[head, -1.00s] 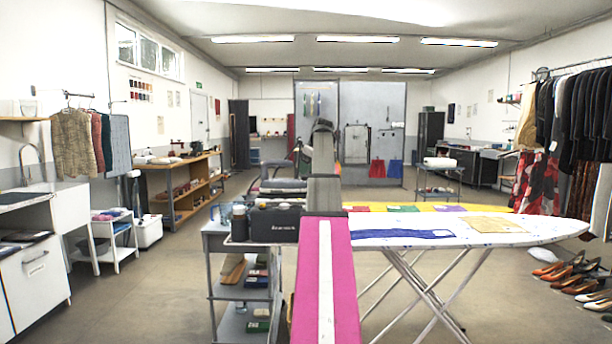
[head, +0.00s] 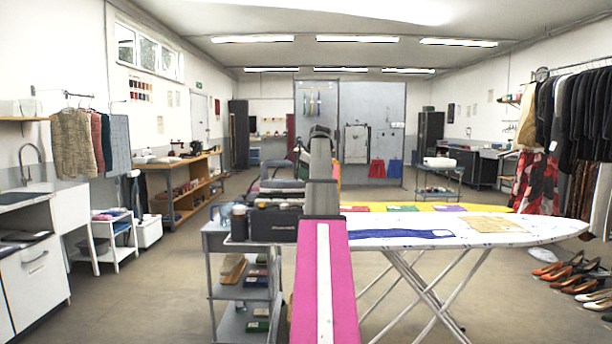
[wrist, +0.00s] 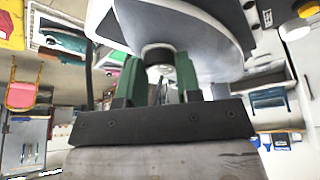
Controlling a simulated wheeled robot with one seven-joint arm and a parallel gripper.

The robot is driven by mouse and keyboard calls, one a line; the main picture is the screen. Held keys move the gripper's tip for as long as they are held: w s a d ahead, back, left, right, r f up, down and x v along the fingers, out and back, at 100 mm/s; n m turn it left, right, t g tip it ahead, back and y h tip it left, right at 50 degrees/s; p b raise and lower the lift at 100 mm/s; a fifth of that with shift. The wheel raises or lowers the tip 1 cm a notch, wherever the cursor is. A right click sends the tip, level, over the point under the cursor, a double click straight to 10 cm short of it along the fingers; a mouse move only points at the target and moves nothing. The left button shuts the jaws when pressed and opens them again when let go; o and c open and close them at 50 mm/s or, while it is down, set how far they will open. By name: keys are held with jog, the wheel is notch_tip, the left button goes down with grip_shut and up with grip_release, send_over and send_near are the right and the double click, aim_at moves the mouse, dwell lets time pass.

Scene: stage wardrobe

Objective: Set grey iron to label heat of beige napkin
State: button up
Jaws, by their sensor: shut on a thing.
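The grey iron (head: 282,184) rests at the station behind the black box, left of my arm in the head view. In the wrist view its grey and white body (wrist: 210,35) fills the top middle. My gripper (wrist: 158,72) has green fingers, which are shut on the iron's round dial (wrist: 158,54). The dial's markings cannot be read. The beige napkin (head: 497,225) lies flat on the right part of the white ironing board (head: 530,236). Its label is too small to read. My arm hides the gripper in the head view.
A black box (head: 272,226) and a dark bottle (head: 239,223) stand on a grey shelf cart (head: 212,240). A blue cloth (head: 405,234) lies on the board. A yellow board (head: 480,208) with several coloured cloths is behind.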

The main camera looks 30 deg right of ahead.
jog(key=shift+m, duration=0.3)
jog(key=m+h, duration=0.1)
jog(key=m, duration=0.3)
jog(key=shift+a+h, duration=0.2)
jog(key=shift+h, duration=0.2)
jog(key=shift+a+m+h, duration=0.1)
jog(key=shift+m+h, duration=0.7)
jog(key=shift+m, duration=1.4)
jog(key=o, duration=0.9)
jog(key=shift+o, duration=0.2)
jog(key=v, duration=1.1)
